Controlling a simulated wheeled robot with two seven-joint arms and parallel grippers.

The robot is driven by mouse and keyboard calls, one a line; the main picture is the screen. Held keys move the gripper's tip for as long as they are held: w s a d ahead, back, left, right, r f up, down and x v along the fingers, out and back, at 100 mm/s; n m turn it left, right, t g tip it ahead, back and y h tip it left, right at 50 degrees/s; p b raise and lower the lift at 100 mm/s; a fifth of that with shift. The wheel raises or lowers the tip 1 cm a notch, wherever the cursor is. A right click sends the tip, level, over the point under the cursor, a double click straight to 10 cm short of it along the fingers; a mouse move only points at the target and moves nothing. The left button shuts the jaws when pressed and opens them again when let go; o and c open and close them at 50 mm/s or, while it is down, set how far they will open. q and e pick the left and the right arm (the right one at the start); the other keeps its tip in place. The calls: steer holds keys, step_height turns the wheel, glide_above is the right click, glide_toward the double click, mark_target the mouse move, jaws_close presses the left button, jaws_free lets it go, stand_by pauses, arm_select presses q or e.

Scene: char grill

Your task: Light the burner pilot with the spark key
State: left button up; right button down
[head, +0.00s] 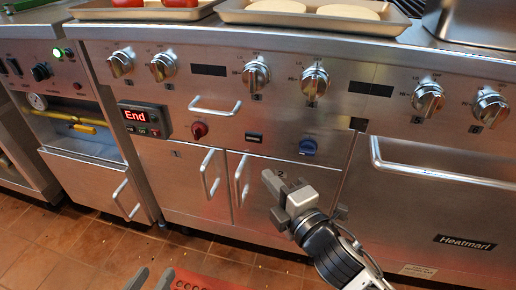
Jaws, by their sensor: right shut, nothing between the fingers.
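The grill's steel front panel (225,105) fills the view. A small red knob (199,130) and a small blue knob (308,146) sit below the row of large silver knobs. I cannot tell which part is the spark key or the burner pilot, and no flame shows. My right gripper (273,184) is shut and empty, in front of the lower doors, below and left of the blue knob.
A display (143,120) reads "End". Handles (216,105) stick out from the drawer and doors. Trays (235,14) of food stand on top. A yellow valve handle (84,128) and gauge (37,101) are at the left. A red perforated thing (195,279) is at the bottom.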

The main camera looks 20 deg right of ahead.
steer(key=b, duration=0.1)
glide_toward(249, 138)
steer(key=w+a, duration=0.2)
steer(key=a, duration=0.1)
steer(key=shift+w+d+f+b, duration=0.15)
steer(key=shift+w+d, duration=0.2)
steer(key=shift+w, duration=0.25)
steer(key=shift+w+d+r+b, duration=0.1)
steer(key=shift+w+d+b, duration=0.15)
steer(key=shift+w, duration=0.35)
steer(key=shift+w+d+f+b, duration=0.1)
steer(key=shift+w+d, duration=0.3)
steer(key=shift+w, duration=0.2)
arm_select(q)
steer(key=shift+w+d+r+n+t+h, duration=0.2)
steer(key=shift+d+r+n+t+h, duration=0.15)
steer(key=shift+r, duration=0.3)
